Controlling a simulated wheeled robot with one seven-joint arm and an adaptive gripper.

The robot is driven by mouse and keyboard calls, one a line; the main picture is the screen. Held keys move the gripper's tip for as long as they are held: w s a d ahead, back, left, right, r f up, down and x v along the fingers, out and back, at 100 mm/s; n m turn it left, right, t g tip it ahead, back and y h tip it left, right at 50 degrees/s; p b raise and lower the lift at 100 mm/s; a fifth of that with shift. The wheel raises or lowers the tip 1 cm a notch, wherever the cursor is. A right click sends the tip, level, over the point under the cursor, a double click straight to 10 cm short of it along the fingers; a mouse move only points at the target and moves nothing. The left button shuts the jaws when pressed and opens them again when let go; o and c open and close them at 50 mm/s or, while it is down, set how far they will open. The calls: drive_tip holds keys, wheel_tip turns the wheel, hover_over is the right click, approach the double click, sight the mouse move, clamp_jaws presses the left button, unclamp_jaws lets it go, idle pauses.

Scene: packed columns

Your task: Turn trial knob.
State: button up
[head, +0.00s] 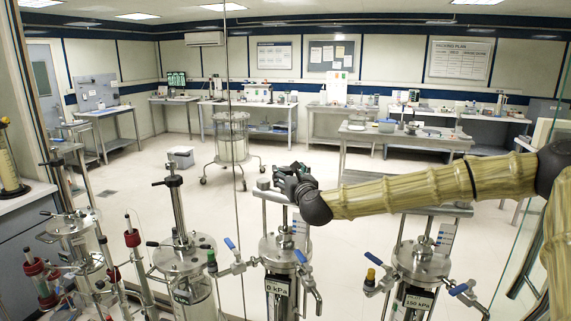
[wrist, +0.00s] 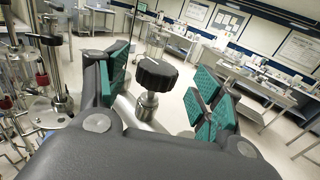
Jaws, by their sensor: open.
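A black ribbed knob (wrist: 157,72) with a white mark on its top sits on a metal stem in the wrist view. It stands between the green pads of my open gripper (wrist: 165,73), with visible gaps on both sides. The white mark points toward the upper left. In the head view my gripper (head: 291,182) is above the column labelled 0 kPa (head: 279,251), at its top crossbar. I cannot make out the black knob in the head view, where my gripper likely covers it.
A column labelled 150 kPa (head: 424,262) stands to the right, and another column (head: 184,254) to the left. Blue-handled valves (head: 229,243) stick out between them. Glass panels flank the columns. Benches (head: 408,138) and a wheeled cart (head: 231,137) stand farther back on open floor.

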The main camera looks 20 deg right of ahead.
sight(288, 172)
drive_tip(key=shift+w+p, duration=0.8)
drive_tip(key=shift+w, duration=1.3)
drive_tip(key=c, duration=1)
